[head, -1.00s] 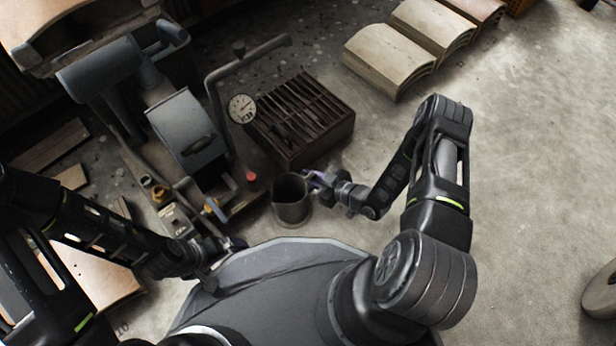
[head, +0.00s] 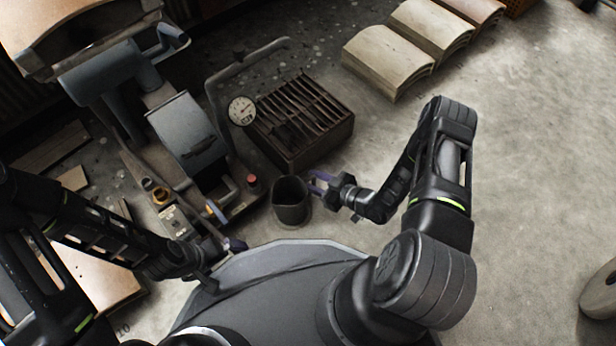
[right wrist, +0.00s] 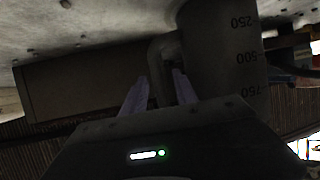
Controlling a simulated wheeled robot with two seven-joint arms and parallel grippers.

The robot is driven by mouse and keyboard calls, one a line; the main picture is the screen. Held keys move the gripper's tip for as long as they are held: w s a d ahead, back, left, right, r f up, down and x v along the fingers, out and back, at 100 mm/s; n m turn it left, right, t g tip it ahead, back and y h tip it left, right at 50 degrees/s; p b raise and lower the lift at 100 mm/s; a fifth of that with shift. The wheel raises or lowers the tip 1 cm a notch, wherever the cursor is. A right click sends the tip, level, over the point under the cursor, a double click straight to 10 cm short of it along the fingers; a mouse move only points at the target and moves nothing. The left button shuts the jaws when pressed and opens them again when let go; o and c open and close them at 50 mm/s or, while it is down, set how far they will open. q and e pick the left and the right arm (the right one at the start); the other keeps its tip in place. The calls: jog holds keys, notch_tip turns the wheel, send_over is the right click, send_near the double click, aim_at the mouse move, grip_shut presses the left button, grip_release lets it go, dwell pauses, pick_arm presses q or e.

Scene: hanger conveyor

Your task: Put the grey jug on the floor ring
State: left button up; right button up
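The grey jug (head: 291,206) stands upright, its open top facing up, just beyond the front edge of my dark body cover. My right gripper (head: 317,183) is beside it on the right, its purple fingers spread. In the right wrist view the jug (right wrist: 222,55) shows inverted, with volume marks. Its handle (right wrist: 163,62) lies between the two fingers (right wrist: 158,92), which stand apart with gaps visible. My left gripper (head: 236,244) is low at the left of the jug, too small to read. I cannot make out a floor ring.
A dark slatted crate (head: 300,125) stands just behind the jug. A machine with a dial gauge (head: 242,110) and a red button (head: 253,181) is at the left. Curved tiles (head: 388,62) lie at the back right.

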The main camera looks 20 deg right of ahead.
jog(key=p+v, duration=0.3)
jog(key=v, duration=0.7)
dwell(0.6)
